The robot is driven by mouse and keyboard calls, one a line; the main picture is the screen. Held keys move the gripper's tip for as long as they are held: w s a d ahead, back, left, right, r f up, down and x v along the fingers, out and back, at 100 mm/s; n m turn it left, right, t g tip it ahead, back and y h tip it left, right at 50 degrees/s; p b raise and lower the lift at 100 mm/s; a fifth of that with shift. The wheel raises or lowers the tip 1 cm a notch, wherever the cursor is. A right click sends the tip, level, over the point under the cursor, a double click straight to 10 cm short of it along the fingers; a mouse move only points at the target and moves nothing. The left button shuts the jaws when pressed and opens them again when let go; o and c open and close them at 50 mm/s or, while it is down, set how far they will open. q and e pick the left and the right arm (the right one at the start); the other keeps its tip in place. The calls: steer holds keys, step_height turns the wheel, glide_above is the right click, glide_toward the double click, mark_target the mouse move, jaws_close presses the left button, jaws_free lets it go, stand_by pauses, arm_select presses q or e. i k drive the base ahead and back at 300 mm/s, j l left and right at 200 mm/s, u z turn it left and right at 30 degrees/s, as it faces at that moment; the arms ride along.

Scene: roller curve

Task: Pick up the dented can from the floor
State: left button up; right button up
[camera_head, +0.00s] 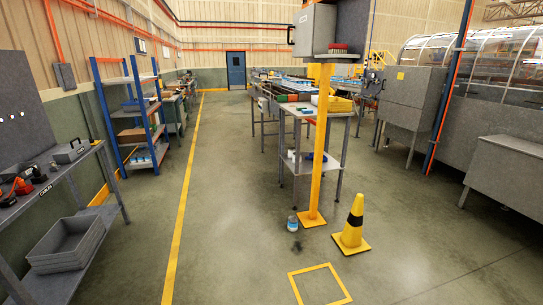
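A small can (292,223) with a pale blue and white look stands on the floor, just left of the base of a yellow post. It is too small to tell whether it is dented. A dark patch (295,245) lies on the floor just in front of it. Neither of my grippers shows in the head view, and the can is some way ahead of me on open floor.
A yellow and black cone (352,228) and the yellow post (319,150) stand right of the can. A yellow square (320,284) is marked on the floor in front. A grey workbench (75,165) is at left, a blue-framed shelf (130,120) behind it. The floor left of the can is clear.

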mark_target(293, 225)
steer(key=i, duration=1.2)
steer(key=i+j+z, duration=0.1)
steer(key=i, duration=1.15)
steer(key=i+j+z, duration=0.1)
steer(key=i+z, duration=0.15)
steer(key=i, duration=0.2)
steer(key=i+j+z, duration=0.25)
steer(key=i, duration=0.25)
